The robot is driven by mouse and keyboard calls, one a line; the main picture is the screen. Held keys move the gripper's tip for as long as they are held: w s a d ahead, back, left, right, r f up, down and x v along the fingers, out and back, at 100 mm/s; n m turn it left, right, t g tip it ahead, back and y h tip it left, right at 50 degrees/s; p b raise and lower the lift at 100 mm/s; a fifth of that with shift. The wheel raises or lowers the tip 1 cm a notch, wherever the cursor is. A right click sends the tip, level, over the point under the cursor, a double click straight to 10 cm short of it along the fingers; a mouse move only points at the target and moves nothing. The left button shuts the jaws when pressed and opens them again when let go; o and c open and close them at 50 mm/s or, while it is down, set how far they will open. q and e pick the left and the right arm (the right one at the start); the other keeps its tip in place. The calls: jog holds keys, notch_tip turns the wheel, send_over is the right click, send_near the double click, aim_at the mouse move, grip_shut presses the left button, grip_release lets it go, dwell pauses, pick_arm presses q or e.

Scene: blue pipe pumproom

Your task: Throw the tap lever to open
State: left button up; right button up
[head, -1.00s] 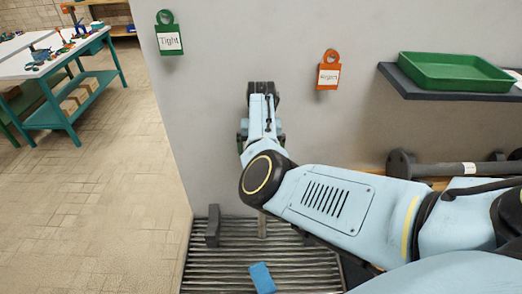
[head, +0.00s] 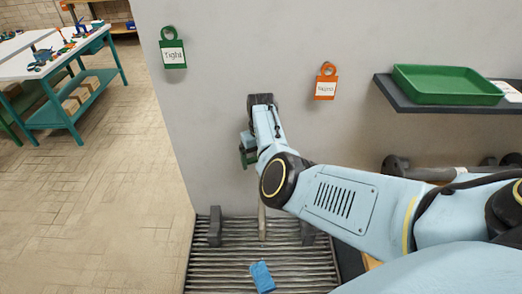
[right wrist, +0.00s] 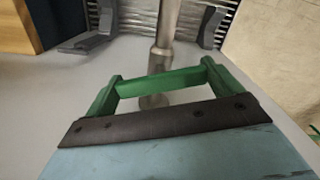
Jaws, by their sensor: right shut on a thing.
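My right arm reaches across the head view to the wall, and its hand hides most of the tap there. In the right wrist view, my right gripper (right wrist: 162,80) has green jaw parts on either side, with a green bar spanning between them. It is shut on the tap lever, but I cannot clearly tell the lever's own shape from the jaws. A pale metal pipe (right wrist: 167,28) runs beyond the jaws toward the grate; its lower end also shows in the head view (head: 262,222). My left gripper is not in view.
A slatted grate (head: 225,262) lies below, with a blue cloth-like piece (head: 262,277) on it. A green tag (head: 173,50) and an orange tag (head: 326,82) hang on the wall. A green tray (head: 447,85) sits on a dark shelf (head: 395,97) at right.

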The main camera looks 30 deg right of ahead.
jog(key=shift+d+r+n+p, duration=0.1)
jog(key=shift+r+n+p, duration=0.1)
jog(key=shift+n+p, duration=0.6)
jog(key=n, duration=0.3)
jog(key=shift+f, duration=0.1)
jog(key=n, duration=0.4)
jog(key=shift+w+n, duration=0.1)
jog(key=shift+n, duration=2.5)
jog(key=o, duration=0.7)
